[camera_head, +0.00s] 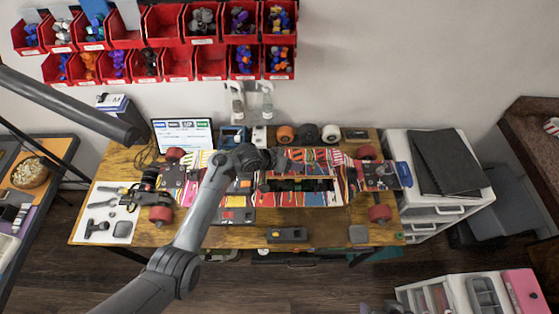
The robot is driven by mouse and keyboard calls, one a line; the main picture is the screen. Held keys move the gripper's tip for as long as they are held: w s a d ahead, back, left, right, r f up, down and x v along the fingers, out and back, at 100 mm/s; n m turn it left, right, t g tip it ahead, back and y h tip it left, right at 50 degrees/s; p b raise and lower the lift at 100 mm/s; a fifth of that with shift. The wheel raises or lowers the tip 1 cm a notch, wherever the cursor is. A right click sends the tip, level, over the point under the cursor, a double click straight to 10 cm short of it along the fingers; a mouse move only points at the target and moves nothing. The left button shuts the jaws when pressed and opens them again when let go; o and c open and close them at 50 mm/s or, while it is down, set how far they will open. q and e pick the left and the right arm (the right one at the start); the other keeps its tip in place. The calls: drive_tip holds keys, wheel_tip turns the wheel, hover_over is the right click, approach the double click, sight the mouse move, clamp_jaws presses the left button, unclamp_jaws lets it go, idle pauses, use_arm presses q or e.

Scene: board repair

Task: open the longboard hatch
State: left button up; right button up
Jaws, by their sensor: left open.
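The longboard (325,198) lies across the wooden table, with a colourful striped middle and red wheels at its ends. A dark recess (298,185) shows in its middle. A striped panel (315,156) is at the recess's far side; it looks like the hatch, but I cannot tell its exact angle. My left arm reaches in from the lower left over the board. My left gripper (277,161) is open at the far edge of the recess, close to the striped panel. Its fingers are small and dark, so contact is unclear. My right gripper is not visible.
A monitor (183,135) and several spare wheels (308,133) stand behind the board. Tools lie on a white mat (104,236) at the left. A small dark device (287,235) lies in front. A white drawer unit (433,208) stands at the right; red bins (178,65) hang above.

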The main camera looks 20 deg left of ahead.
use_arm(q)
drive_tip(key=v, duration=0.6)
drive_tip(key=shift+a+p, duration=0.2)
drive_tip(key=shift+p, duration=0.2)
drive_tip(key=shift+s+r, duration=0.1)
drive_tip(key=shift+c, duration=0.3)
